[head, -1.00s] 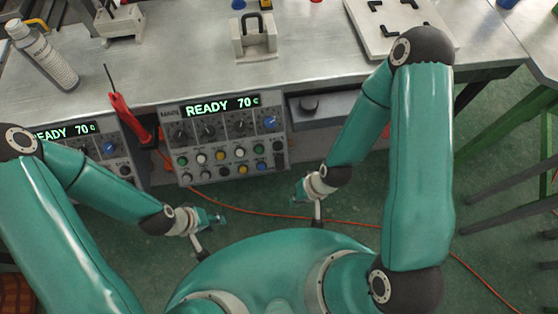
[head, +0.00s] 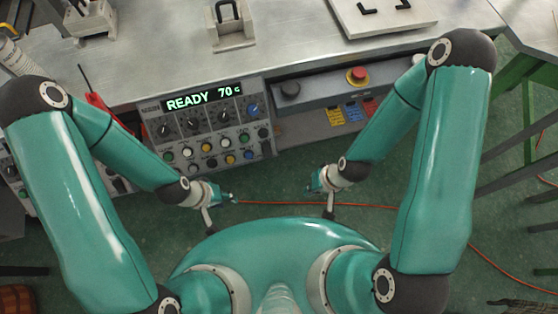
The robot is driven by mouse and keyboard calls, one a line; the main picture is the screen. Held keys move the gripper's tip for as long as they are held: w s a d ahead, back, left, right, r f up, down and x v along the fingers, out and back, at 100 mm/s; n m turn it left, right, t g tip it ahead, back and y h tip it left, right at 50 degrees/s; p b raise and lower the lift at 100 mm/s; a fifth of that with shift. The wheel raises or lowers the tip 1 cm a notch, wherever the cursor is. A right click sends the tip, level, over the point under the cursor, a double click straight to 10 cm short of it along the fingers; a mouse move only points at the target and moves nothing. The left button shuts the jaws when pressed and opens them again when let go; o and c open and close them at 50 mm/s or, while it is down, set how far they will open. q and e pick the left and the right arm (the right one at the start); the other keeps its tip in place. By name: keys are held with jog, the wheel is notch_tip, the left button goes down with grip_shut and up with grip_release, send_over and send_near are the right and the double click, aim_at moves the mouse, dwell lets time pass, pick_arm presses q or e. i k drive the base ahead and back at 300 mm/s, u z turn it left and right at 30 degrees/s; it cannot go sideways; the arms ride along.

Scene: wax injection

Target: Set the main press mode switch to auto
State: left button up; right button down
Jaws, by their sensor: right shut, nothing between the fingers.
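The main press panel (head: 213,117) is a grey box under the bench's front edge, left of the middle. Its green display (head: 203,96) reads READY 70 c. Below the display is a row of dark knobs (head: 192,125) and one blue knob (head: 253,110); several coloured buttons sit lower. The knob labels are too small to read, so I cannot tell the mode switch or its setting. My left gripper (head: 230,197) is below the panel, apart from it; its jaws are too small to judge. My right gripper (head: 311,183) is shut and empty, right of and below the panel.
Yellow, blue and red labels (head: 352,112) hang below. A red-handled tool (head: 97,104) is left of the panel. An orange cable (head: 285,203) crosses the green floor.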

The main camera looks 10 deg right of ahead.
aim_at(266, 148)
jog(key=u, duration=0.05)
jog(key=k, duration=1.85)
jog(key=u, duration=0.65)
jog(key=i, duration=1)
jog(key=u, duration=0.05)
